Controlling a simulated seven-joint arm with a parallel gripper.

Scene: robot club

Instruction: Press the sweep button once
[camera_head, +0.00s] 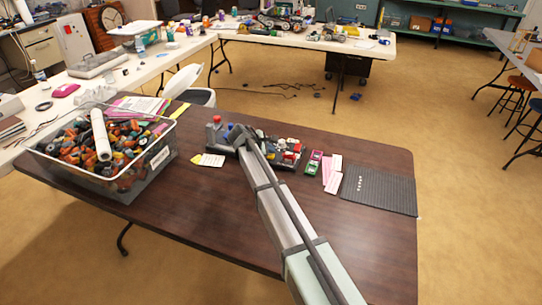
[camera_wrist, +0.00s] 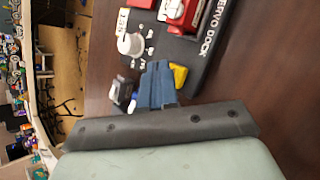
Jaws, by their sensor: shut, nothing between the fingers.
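The servo dock (camera_wrist: 205,50), a dark panel with white lettering, lies at the top of the wrist view. I cannot read which control is the sweep button. My gripper (camera_wrist: 158,84), with blue fingers, is shut and empty beside the dock's near edge, close to the yellow piece; contact cannot be told. In the head view my gripper (camera_head: 236,131) is at the dock's left part, near a red-topped grey part (camera_head: 217,121). My arm hides some of the dock.
A clear bin (camera_head: 135,185) of orange and dark parts stands on the left of the brown table. Right of the dock lie a green-and-pink item (camera_head: 313,162), pink-white cards (camera_head: 332,172) and a dark ribbed mat (camera_head: 380,190). A yellow-white tag (camera_head: 208,160) lies left. The table's front right is clear.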

